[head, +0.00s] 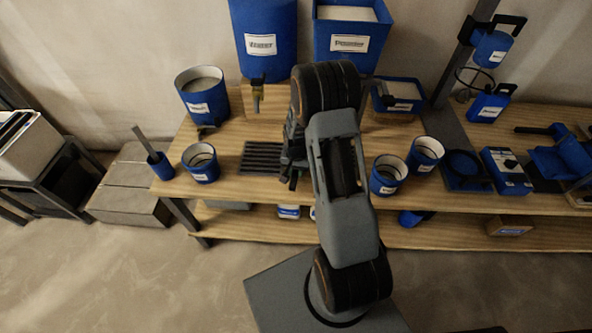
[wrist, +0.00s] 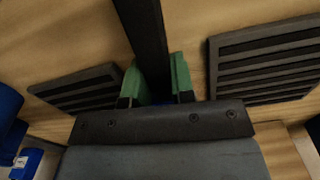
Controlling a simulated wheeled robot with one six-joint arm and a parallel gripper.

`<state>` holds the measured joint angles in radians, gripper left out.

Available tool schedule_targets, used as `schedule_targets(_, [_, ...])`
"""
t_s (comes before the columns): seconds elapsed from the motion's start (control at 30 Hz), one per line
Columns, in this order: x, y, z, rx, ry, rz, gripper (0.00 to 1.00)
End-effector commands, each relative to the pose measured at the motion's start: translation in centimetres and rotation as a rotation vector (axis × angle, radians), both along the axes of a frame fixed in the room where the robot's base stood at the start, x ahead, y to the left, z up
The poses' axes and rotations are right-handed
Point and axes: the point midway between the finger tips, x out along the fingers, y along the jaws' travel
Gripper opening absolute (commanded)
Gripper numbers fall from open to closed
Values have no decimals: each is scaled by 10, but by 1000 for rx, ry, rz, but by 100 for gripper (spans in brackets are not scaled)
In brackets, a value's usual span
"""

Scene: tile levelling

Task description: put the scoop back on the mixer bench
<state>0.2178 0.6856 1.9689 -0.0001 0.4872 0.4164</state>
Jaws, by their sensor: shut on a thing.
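My gripper (wrist: 156,78) is shut on a long dark bar (wrist: 148,35) between its green finger pads in the wrist view. The bar looks like the scoop's handle; the scoop's bowl does not show. The wooden mixer bench (head: 240,190) lies below in both views. Slatted dark racks lie on it to the left (wrist: 77,90) and right (wrist: 265,62) of the gripper in the wrist view. In the head view my arm hides the fingers and the held scoop. The left rack (head: 262,158) shows there beside my wrist.
Blue pots stand left (head: 202,163) and right (head: 388,173) of my arm on the bench. A blue bucket (head: 205,98) stands farther back left. Two large blue bins (head: 265,45) (head: 348,40) and a blue tray (head: 398,95) are behind. Bare wood shows around the left rack.

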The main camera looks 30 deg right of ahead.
Motion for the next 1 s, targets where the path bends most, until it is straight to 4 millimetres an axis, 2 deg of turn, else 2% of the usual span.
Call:
schedule_targets(0.2, [0, 0, -5, -1, -1, 0, 0])
schedule_targets(0.23, [0, 0, -5, -1, -1, 0, 25])
schedule_targets(0.53, [0, 0, -4, -1, -1, 0, 53])
schedule_targets(0.83, [0, 0, 0, 0, -2, 0, 53])
schedule_targets(1.0, [1, 0, 24, -1, -5, 0, 53])
